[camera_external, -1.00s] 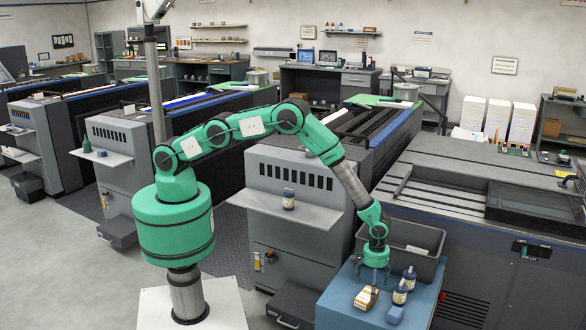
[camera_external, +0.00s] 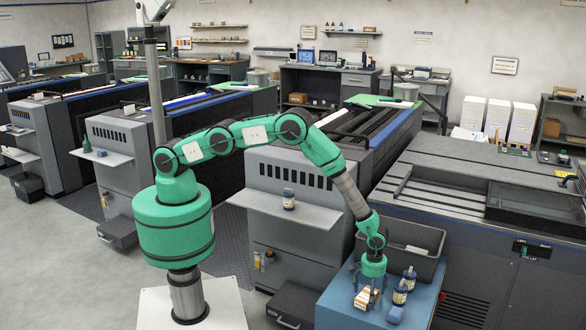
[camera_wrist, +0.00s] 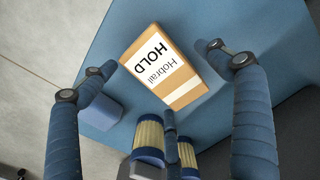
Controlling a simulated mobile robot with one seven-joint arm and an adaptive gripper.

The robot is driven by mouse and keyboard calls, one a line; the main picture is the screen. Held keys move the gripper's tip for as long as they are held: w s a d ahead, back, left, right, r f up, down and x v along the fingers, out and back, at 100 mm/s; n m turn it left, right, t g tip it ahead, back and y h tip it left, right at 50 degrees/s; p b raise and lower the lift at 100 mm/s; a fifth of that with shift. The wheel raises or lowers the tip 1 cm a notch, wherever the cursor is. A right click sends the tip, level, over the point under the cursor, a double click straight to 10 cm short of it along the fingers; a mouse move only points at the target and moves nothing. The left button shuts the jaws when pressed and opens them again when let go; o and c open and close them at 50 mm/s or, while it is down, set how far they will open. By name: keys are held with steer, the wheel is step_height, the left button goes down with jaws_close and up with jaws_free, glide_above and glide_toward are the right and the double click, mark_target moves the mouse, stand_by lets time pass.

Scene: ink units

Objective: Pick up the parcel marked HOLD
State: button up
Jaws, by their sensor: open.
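In the external view the parcel (camera_external: 366,299) is on the blue table (camera_external: 337,300) below my gripper. My gripper (camera_external: 370,284) points down just above it. In the wrist view my gripper (camera_wrist: 160,75) has its blue fingers spread wide on either side, with nothing between them gripped.
A blue block (camera_external: 395,314) lies at the table's front. A grey bin (camera_external: 422,240) with a pale item stands behind.

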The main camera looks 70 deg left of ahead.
steer(key=shift+f, duration=0.65)
steer(key=c, duration=1.4)
steer(key=shift+r, duration=0.15)
steer(key=shift+c, duration=0.2)
steer(key=shift+r, duration=0.8)
step_height(320, 180, up, 2)
steer(key=shift+r+p, duration=0.1)
steer(key=shift+p, duration=0.2)
steer(key=s+a, duration=0.2)
steer(key=s, duration=0.2)
steer(key=s+a+p, duration=0.1)
steer(key=s+a, duration=0.2)
steer(key=s, duration=0.2)
steer(key=s+a+r, duration=0.1)
steer(key=s+a, duration=0.2)
steer(key=s, duration=0.1)
steer(key=shift+s+a+p, duration=0.15)
steer(key=shift+s+p, duration=0.15)
steer(key=shift+s, duration=0.05)
